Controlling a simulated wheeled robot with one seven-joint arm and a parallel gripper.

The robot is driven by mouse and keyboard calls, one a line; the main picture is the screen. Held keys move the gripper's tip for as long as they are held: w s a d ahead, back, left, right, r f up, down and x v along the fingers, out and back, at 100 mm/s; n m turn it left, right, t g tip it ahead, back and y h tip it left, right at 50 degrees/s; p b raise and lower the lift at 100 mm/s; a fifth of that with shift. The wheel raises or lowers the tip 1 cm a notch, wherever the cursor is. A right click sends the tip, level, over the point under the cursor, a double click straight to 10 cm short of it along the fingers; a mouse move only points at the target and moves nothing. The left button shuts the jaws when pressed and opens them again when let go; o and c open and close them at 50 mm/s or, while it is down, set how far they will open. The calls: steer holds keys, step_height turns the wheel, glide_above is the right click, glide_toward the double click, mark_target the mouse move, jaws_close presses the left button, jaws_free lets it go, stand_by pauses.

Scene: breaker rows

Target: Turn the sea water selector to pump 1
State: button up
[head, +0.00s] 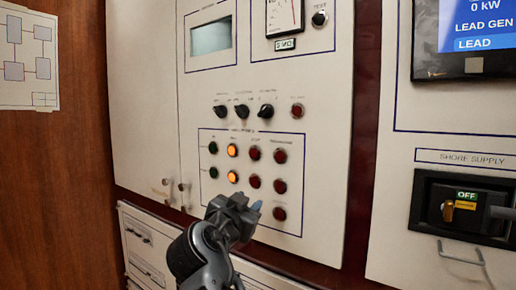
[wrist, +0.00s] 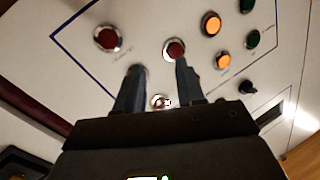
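Three black selector knobs sit in a row on the white panel in the head view: a left one (head: 220,111), a middle one (head: 242,111) and a right one (head: 266,114). Their labels are too small to read, so I cannot tell which is the sea water selector. My gripper (head: 248,204) is below them, in front of the lower panel. In the wrist view my gripper (wrist: 157,76) has its two fingers apart, with nothing held between them. One black knob (wrist: 248,87) shows to the right of the fingers there.
Green, orange and red round lamps or buttons (head: 254,153) fill the outlined box under the knobs. A red button (head: 297,110) is right of the knobs. A shore supply switch (head: 462,207) with a protruding handle is at the right. Small pulls (head: 167,182) stick out at the left.

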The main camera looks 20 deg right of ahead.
step_height(320, 180, up, 13)
steer(key=w+a+m+g+h+b, duration=0.1)
steer(key=a+m+g+h, duration=0.15)
steer(key=m, duration=0.25)
steer(key=m+g+h+b, duration=0.1)
steer(key=m+h, duration=0.1)
steer(key=m, duration=0.2)
glide_toward(262, 110)
steer(key=p+x, duration=0.1)
steer(key=x, duration=0.7)
steer(key=shift+d, duration=0.1)
jaws_close()
